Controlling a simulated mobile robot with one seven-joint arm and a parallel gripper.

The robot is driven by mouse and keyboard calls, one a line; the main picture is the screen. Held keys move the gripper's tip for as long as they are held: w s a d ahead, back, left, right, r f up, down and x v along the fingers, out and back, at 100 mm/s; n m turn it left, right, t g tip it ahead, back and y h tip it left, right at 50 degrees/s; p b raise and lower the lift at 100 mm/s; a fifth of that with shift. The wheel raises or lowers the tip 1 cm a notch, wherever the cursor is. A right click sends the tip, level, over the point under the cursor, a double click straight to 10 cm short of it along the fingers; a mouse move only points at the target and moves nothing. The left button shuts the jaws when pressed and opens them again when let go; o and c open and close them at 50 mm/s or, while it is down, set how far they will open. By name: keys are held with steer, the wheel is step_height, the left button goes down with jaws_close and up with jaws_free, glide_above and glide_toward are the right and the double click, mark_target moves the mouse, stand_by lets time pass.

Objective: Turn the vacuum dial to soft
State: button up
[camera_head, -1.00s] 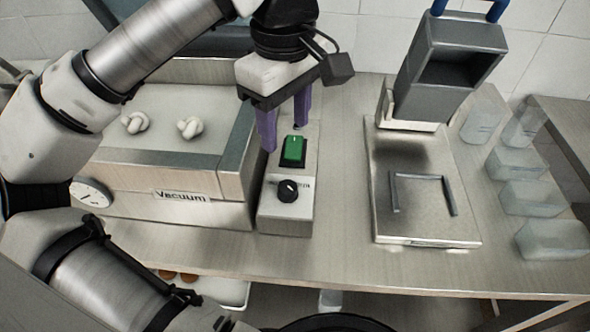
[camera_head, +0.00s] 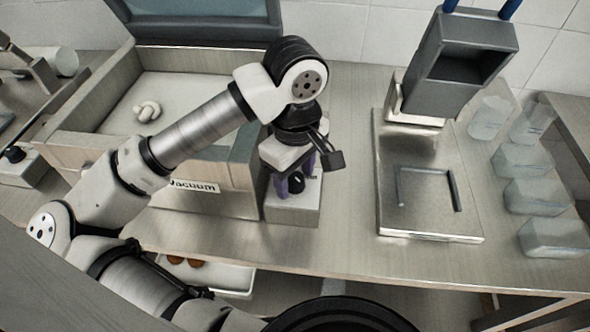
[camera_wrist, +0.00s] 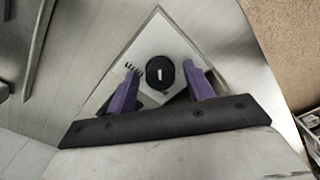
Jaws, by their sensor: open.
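The black dial (camera_head: 297,184) with a white mark sits on a small grey control box (camera_head: 292,212) beside the vacuum machine (camera_head: 230,197). In the wrist view the dial (camera_wrist: 160,72) is round, its short white mark near its middle. My gripper (camera_wrist: 160,76) is open, with its purple fingers on either side of the dial. I cannot tell whether they touch it. Printing beside the dial is too small to read.
A sealing machine with a steel plate (camera_head: 425,225) stands to the right, under a grey hopper (camera_head: 458,70). Several clear containers (camera_head: 553,237) line the right. The counter between box and plate is clear. A white tray (camera_head: 238,283) lies below the counter's edge.

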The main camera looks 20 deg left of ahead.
steer(key=c, duration=1)
steer(key=shift+o, duration=0.2)
